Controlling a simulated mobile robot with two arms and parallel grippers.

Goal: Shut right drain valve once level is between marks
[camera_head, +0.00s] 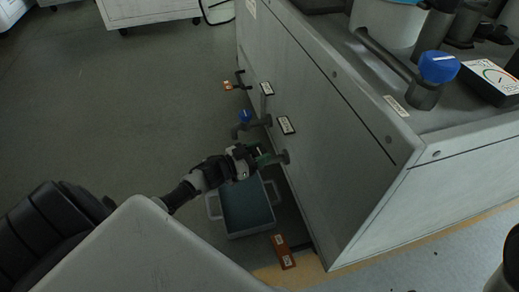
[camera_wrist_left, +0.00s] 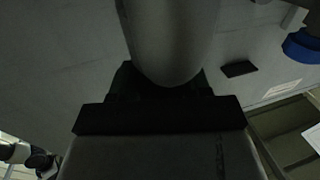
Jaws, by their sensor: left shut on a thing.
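Two drain valves stick out low on the side of the grey cabinet. The left drain valve (camera_head: 245,116) has a blue handle. The right drain valve (camera_head: 283,157) is the nearer one, and its handle is mostly hidden by my left gripper (camera_head: 256,159). The left gripper is shut on that handle; a bit of green shows beside the fingers. In the left wrist view a large grey rounded shape fills the top middle, and a blue handle (camera_wrist_left: 302,47) shows at the right. I cannot make out a liquid level or its marks.
A pale tray (camera_head: 233,236) with side handles stands on the floor below the valves. An orange tag (camera_head: 283,252) lies at its near right. The cabinet (camera_head: 345,165) blocks the right side. Open floor lies left.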

